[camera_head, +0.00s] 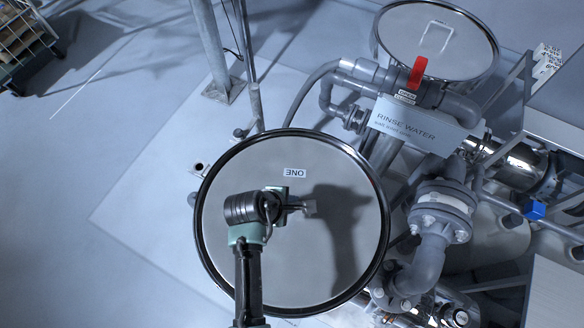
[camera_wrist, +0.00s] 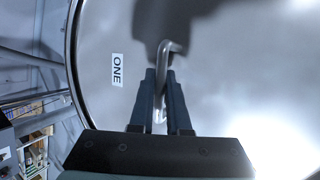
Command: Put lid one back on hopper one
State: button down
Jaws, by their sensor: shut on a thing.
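Lid one (camera_head: 260,265) is a round grey disc with a dark rim and a white label reading ONE. It fills the middle of the head view and also shows in the wrist view (camera_wrist: 95,110). My gripper (camera_head: 287,206) is above the lid's centre. In the wrist view my gripper (camera_wrist: 160,78) is shut on the bent metal handle (camera_wrist: 171,48) of lid one, with a finger on each side. Hopper one is hidden beneath the lid. I cannot tell whether the lid rests on it or hangs just above.
Another round lid with a handle (camera_head: 462,62) is at the top right. Grey pipes with a red valve handle (camera_head: 418,72) and a RINSE WATER sign (camera_head: 415,125) stand close to the lid's right. A metal post (camera_head: 212,50) rises behind.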

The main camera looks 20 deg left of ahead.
jog(key=shift+w, duration=0.15)
jog(key=c, duration=0.8)
grip_release()
jog(key=shift+c, duration=0.2)
jog(key=shift+o, duration=0.2)
jog(key=shift+s+f, duration=0.2)
jog(key=b+v, duration=0.1)
jog(key=v, duration=1.2)
jog(key=shift+w+a+r, duration=0.1)
jog(key=shift+w+r, duration=0.05)
jog(key=shift+w, duration=0.05)
